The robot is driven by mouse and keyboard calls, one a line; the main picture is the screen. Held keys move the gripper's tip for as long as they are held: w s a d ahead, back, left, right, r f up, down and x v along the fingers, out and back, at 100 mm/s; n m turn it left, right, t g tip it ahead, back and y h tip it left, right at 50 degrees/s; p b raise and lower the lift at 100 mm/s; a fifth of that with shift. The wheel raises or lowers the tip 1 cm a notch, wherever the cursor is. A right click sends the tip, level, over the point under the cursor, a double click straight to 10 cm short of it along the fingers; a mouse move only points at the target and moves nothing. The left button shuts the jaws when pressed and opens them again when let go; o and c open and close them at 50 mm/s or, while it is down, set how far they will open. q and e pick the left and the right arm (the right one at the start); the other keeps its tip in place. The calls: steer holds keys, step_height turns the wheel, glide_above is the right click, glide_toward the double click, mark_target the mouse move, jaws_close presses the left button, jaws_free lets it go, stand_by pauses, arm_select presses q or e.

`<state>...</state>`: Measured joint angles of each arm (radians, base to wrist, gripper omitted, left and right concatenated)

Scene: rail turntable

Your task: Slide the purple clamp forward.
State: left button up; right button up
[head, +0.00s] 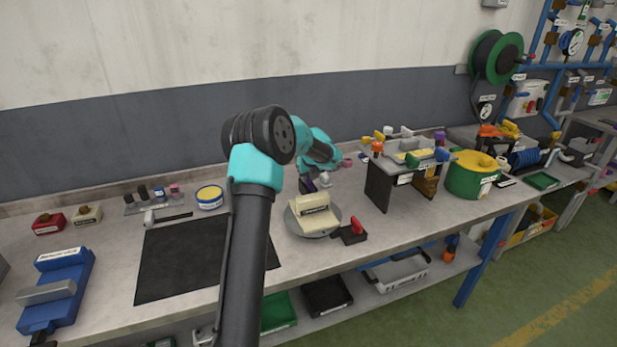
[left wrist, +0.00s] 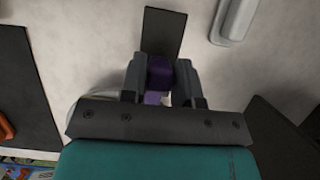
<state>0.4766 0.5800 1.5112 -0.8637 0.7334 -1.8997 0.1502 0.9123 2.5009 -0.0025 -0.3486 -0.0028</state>
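The purple clamp (left wrist: 159,72) is between the two fingers of my left gripper (left wrist: 160,80) in the left wrist view. The fingers press close on both its sides, with no clear gap. In the head view my left gripper (head: 316,184) points down at the back of the round grey turntable (head: 318,235), and a small bit of purple shows beside it. A cream block (head: 315,215) with a label sits on the turntable and hides part of the clamp's surroundings. My right gripper is not in view.
A black block with a red handle (head: 353,231) stands at the turntable's right front. A dark mat (head: 180,260) lies to the left. A dark-legged stand (head: 378,187) with small parts is to the right. A yellow-and-blue tin (head: 209,198) stands behind the mat.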

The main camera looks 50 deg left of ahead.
arm_select(q)
jaws_close()
steer(key=shift+d, duration=0.1)
steer(key=shift+s+d, duration=0.3)
steer(key=shift+d, duration=0.3)
steer(key=shift+s+d, duration=0.25)
steer(key=shift+d, duration=0.3)
steer(key=shift+o, duration=2.3)
jaws_free()
steer(key=shift+r, duration=0.1)
steer(key=v, duration=1.7)
steer(key=shift+r, duration=0.1)
